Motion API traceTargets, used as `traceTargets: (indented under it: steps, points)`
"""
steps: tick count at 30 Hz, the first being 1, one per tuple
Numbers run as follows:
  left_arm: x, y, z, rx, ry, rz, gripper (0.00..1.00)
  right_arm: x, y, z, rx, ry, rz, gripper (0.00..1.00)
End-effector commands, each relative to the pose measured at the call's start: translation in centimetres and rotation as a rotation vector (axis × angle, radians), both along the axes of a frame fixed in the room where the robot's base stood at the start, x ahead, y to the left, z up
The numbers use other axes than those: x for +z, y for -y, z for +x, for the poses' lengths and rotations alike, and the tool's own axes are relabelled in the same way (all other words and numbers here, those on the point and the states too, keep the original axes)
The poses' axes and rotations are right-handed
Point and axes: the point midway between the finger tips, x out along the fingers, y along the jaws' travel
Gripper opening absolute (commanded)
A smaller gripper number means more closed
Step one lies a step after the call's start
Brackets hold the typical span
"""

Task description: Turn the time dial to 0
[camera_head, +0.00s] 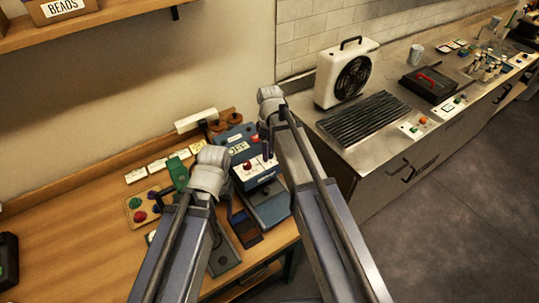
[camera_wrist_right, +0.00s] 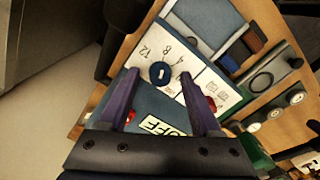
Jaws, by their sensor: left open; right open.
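The time dial is a round blue knob (camera_wrist_right: 159,72) with a short white mark, on a white panel (camera_wrist_right: 178,52) printed 12, 8 and 4. I cannot read which number the mark points at. The panel belongs to a blue machine (camera_head: 265,179) with an OFF label. In the right wrist view my right gripper (camera_wrist_right: 158,74) is open, its purple fingertips on either side of the dial; whether they touch it I cannot tell. In the head view this gripper (camera_head: 267,152) hides the dial. My left gripper (camera_head: 176,178), green-fingered, seems open and empty left of the machine.
A red knob (camera_head: 247,165) sits on the panel beside the right gripper. A wooden board (camera_head: 142,208) with coloured buttons lies left of the left gripper. A steel counter with a fan heater (camera_head: 346,75) stands at the right.

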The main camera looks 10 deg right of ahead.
Motion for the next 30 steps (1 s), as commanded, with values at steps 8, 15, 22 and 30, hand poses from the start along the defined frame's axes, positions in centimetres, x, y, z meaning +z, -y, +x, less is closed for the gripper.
traceTargets:
  steps: [8, 15, 22, 30]
  points:
    - [-0.15, 0.0, 0.0, -0.001, 0.0, 0.0, 0.65, -0.16, 0.0, 0.0, 0.0, 0.0, 0.0, 0.65]
    - [-0.16, 0.0, 0.0, -0.001, 0.0, 0.0, 0.65, -0.16, 0.0, 0.0, 0.0, 0.0, 0.0, 0.41]
    - [-0.16, 0.0, 0.0, -0.001, 0.0, 0.0, 0.65, -0.16, 0.0, 0.0, 0.0, 0.0, 0.0, 0.15]
    - [-0.16, 0.0, 0.0, -0.001, 0.0, 0.0, 0.65, -0.16, 0.0, 0.0, 0.0, 0.0, 0.0, 0.0]
